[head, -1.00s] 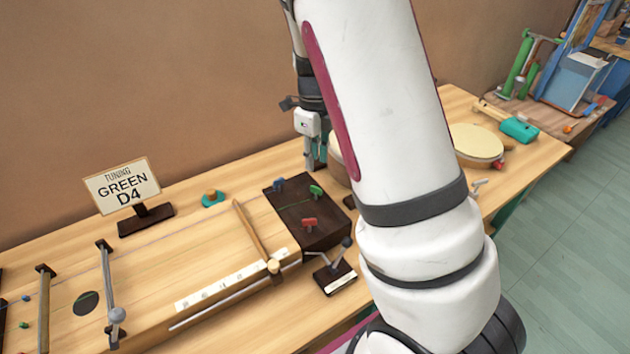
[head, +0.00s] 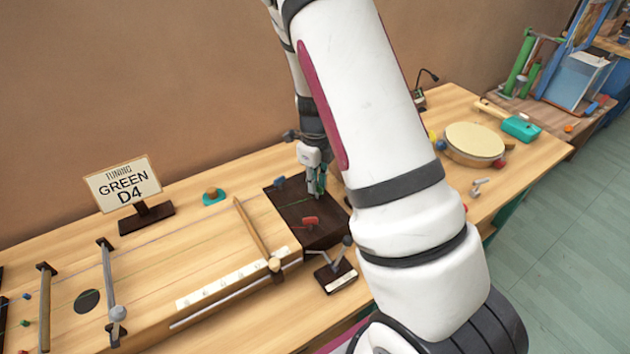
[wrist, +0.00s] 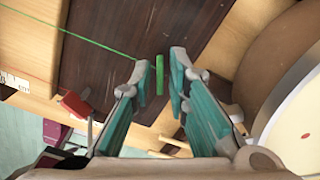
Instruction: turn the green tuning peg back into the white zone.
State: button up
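The green tuning peg (wrist: 159,75) shows in the wrist view as a narrow upright bar over the dark peg block. My gripper (wrist: 160,70) is open, with one teal finger on each side of the peg and a gap on both sides. In the head view my gripper (head: 317,190) points down over the dark peg block (head: 335,232) and hides the green peg. A sign (head: 123,184) reads "TUNING GREEN D4". I cannot make out a white zone in either view.
A red peg (head: 311,221) and a blue peg (head: 280,182) stand on the same block, close to my gripper. A small labelled stand with a lever (head: 335,270) is in front. A wooden bar (head: 255,230) crosses the instrument. A round drum (head: 474,143) is at right.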

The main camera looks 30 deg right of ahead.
grip_shut()
jog(key=shift+n, duration=0.5)
